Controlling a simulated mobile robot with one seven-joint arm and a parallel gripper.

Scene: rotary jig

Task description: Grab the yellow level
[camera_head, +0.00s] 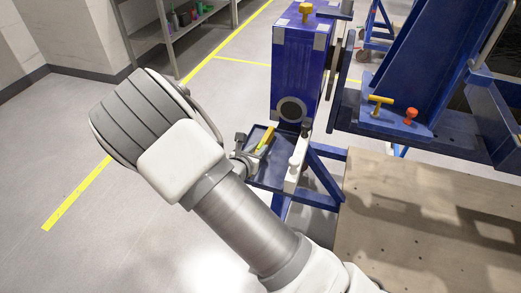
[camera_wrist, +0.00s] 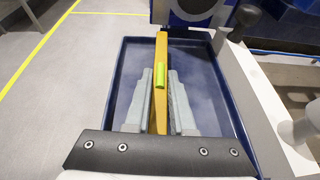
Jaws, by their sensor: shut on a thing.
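The yellow level (camera_wrist: 161,55) is a narrow bar with a green-yellow vial in its middle. In the wrist view it stands between the two grey fingers of my gripper (camera_wrist: 160,95), which are shut on it from both sides. It is over or in a shallow blue tray (camera_wrist: 112,75); I cannot tell whether it touches the tray floor. In the head view the level (camera_head: 267,136) shows above the tray (camera_head: 268,179), with my gripper (camera_head: 256,150) beside it, partly hidden by my wrist.
A blue box-shaped column (camera_head: 298,75) of the jig rises behind the tray. A white bar with a knob (camera_head: 296,165) runs along the tray's right side. A wooden table (camera_head: 420,220) is at the right, and a T-handle (camera_head: 379,103) and red knob (camera_head: 410,115) sit on the blue frame.

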